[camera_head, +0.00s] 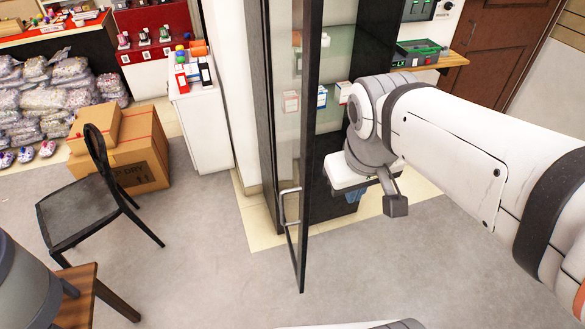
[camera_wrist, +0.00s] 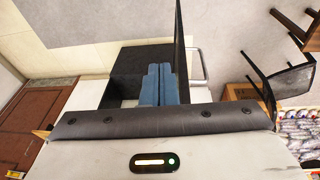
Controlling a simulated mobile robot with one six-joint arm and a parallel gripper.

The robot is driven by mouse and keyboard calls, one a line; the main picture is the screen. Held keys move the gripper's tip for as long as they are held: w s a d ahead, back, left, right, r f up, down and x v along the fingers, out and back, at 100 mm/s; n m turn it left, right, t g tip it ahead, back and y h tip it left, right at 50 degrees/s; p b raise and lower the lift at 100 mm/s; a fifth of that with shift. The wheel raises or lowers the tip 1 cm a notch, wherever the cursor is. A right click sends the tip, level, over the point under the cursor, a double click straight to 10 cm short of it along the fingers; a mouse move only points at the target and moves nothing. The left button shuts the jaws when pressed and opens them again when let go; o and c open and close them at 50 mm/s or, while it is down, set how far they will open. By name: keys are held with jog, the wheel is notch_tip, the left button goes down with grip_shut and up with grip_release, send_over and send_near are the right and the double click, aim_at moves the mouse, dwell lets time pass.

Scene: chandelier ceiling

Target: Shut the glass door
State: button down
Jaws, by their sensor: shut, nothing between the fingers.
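The glass door (camera_head: 307,150) has a dark frame and stands open, swung out from a dark cabinet and seen nearly edge-on. Its metal handle (camera_head: 290,206) is on the left face. In the wrist view the door (camera_wrist: 180,45) is a thin dark panel just right of my fingers, with the handle (camera_wrist: 198,68) beyond it. My gripper (camera_head: 353,196) is to the right of the door, on the side away from the visible handle, in front of the cabinet. Its blue fingers (camera_wrist: 158,84) are together and empty. Whether they touch the door I cannot tell.
The cabinet shelves (camera_head: 335,55) hold small boxes. A white counter (camera_head: 205,130) stands left of the cabinet. A black chair (camera_head: 80,210), cardboard boxes (camera_head: 135,150) and a wooden stool (camera_head: 80,290) are farther left. Grey floor (camera_head: 215,250) is clear between chair and door.

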jog(key=w+a+f+n+g+h+b, duration=0.1)
jog(key=w+a+n+h+b, duration=0.3)
jog(key=a+n, duration=0.6)
jog(key=w+a+f+n+h+b, duration=0.1)
jog(key=w+a+n+h+b, duration=0.1)
jog(key=w+a+n+h, duration=0.65)
jog(key=m+y+p, duration=0.1)
jog(key=y, duration=0.3)
send_near(303, 184)
jog(key=x, duration=0.4)
jog(key=shift+f, duration=0.4)
jog(key=shift+w+d+f, duration=0.1)
jog(key=shift+d, duration=0.5)
